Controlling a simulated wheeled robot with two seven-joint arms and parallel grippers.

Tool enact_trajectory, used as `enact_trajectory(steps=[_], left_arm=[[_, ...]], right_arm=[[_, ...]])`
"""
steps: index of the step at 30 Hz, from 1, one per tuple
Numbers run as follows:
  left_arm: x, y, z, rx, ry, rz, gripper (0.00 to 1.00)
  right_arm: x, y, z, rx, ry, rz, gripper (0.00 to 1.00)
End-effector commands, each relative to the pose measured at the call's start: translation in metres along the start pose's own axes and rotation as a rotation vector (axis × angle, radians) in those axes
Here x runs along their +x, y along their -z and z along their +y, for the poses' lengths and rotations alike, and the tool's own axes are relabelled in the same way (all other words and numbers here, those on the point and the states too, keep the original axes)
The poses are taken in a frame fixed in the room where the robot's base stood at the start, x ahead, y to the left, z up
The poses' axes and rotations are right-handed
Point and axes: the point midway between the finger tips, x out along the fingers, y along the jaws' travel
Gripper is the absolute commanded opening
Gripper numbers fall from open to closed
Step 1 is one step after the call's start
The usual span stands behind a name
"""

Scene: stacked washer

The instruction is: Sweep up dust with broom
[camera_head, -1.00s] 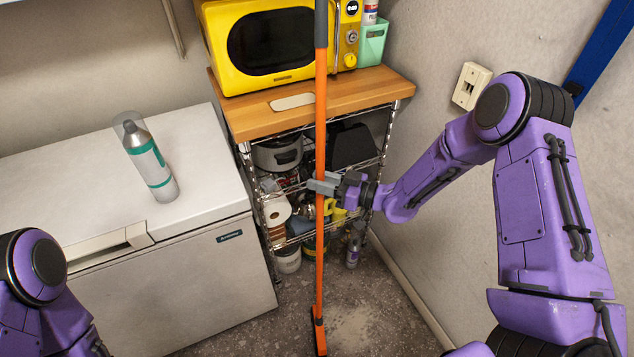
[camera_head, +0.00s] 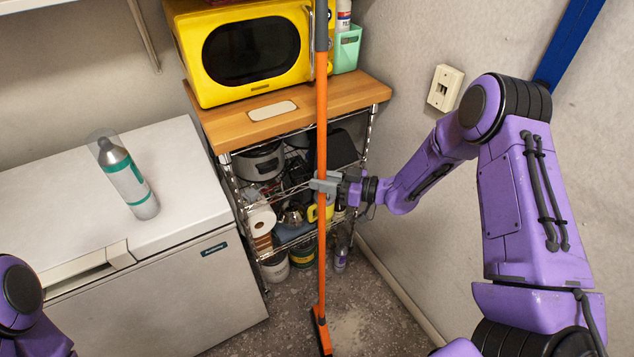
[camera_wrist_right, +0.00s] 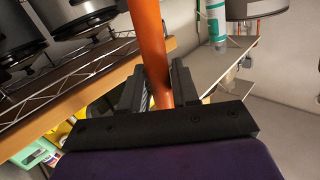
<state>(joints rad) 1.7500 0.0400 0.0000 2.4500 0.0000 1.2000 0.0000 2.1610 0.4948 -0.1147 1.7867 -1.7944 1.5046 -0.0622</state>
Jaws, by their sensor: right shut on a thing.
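The broom (camera_head: 321,130) has a long orange handle with a dark grip at the top, and it stands nearly upright in the head view. Its orange and black head (camera_head: 321,332) is down at the floor. My right gripper (camera_head: 324,183) is shut on the handle around its middle. The orange handle also shows between the fingers in the right wrist view (camera_wrist_right: 152,50). Pale dust (camera_head: 352,325) lies on the dark floor just right of the broom head. Only part of my left arm shows at the lower left, and its gripper is out of view.
A white chest freezer (camera_head: 190,290) with a spray can (camera_head: 128,180) on it stands left. A wire rack (camera_head: 235,190) with a wooden top (camera_head: 215,125) and yellow microwave (camera_head: 250,50) is behind the broom. A wall (camera_head: 400,250) bounds the right. Open floor lies in front of the rack.

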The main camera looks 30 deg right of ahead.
Motion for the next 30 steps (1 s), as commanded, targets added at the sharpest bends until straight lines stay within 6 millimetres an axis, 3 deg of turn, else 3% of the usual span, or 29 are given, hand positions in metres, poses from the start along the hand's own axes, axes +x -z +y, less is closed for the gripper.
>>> enact_trajectory(steps=[6, 16, 25, 30], left_arm=[[-0.001, 0.000, 0.000, 0.000, 0.000, 0.000, 0.95], [0.000, 0.000, 0.000, 0.000, 0.000, 0.000, 0.95], [0.004, -0.002, 0.000, 0.000, 0.000, 0.000, 0.95], [0.004, -0.001, 0.000, 0.000, 0.000, 0.000, 0.95]], right_arm=[[-0.018, 0.000, 0.016, -0.015, -0.003, -0.017, 0.00], [-0.020, -0.001, 0.018, -0.016, -0.002, -0.020, 0.00], [-0.038, 0.003, 0.045, -0.023, -0.005, -0.028, 0.00], [-0.041, 0.005, 0.050, -0.020, -0.004, -0.029, 0.00]])
